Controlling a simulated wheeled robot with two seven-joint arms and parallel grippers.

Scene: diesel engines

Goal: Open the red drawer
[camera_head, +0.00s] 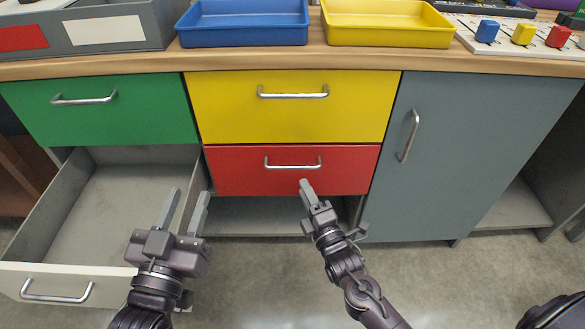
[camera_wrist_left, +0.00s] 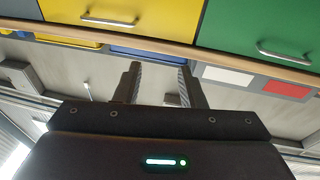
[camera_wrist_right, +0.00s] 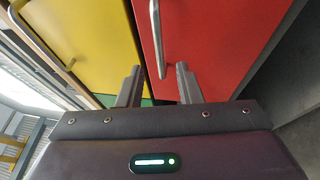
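The red drawer (camera_head: 235,178) is shut, in the middle column below the yellow one, with a horizontal metal handle (camera_head: 293,167). My right gripper (camera_head: 306,184) is just in front of and below the handle in the head view. In the right wrist view its fingers (camera_wrist_right: 156,68) are apart. The red drawer front (camera_wrist_right: 215,45) fills the right of that view. My left gripper (camera_head: 190,193) is open and empty over the pulled-out white drawer.
The white-fronted drawer (camera_head: 25,270) stands open at the lower left. A green drawer (camera_head: 130,120), a yellow drawer (camera_head: 290,118) and a grey cabinet door (camera_head: 470,150) are shut. Blue (camera_head: 245,35) and yellow (camera_head: 385,35) trays stand on the worktop above.

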